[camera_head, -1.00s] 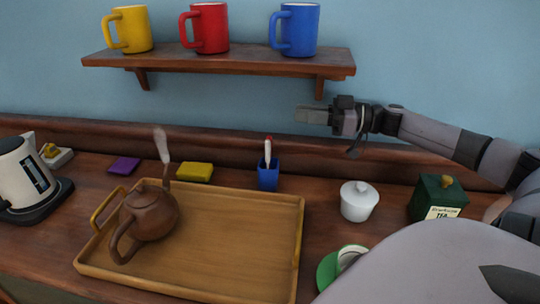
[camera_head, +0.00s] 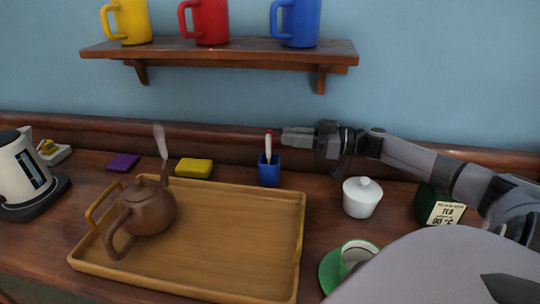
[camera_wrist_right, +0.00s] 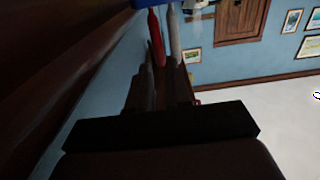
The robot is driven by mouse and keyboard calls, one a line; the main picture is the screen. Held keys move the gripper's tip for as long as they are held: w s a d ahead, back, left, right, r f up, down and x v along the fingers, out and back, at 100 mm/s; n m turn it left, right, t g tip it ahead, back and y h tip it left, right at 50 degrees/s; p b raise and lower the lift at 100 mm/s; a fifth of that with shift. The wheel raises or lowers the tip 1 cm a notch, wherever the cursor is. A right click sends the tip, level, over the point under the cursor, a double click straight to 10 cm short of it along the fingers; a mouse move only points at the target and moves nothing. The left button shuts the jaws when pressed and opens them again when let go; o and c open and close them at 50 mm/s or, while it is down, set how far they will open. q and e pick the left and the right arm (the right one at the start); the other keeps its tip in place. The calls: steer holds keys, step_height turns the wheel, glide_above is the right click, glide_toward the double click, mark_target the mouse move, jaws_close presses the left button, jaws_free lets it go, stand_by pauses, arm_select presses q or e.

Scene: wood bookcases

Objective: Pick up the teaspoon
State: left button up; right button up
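A small blue holder (camera_head: 269,172) stands behind the wooden tray, with slim upright handles (camera_head: 268,146) in it, pale with a red tip. In the right wrist view a red handle (camera_wrist_right: 155,38) and a whitish handle (camera_wrist_right: 174,36) stick out of the blue holder (camera_wrist_right: 146,3). I cannot tell which is the teaspoon. My right gripper (camera_head: 297,137) is just right of the handle tops, pointing left at them. Its fingers (camera_wrist_right: 160,88) look apart in the wrist view, with no firm hold on a handle visible. My left gripper is out of view.
The tray (camera_head: 240,235) bears a brown teapot (camera_head: 150,210). A white lidded pot (camera_head: 361,199), green tea box (camera_head: 443,207) and cup on a green saucer (camera_head: 332,270) are right. A mug shelf (camera_head: 220,54) hangs above; yellow (camera_head: 195,168) and purple (camera_head: 123,162) sponges lie left.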

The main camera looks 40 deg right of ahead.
steer(key=shift+x, duration=2.25)
jaws_close()
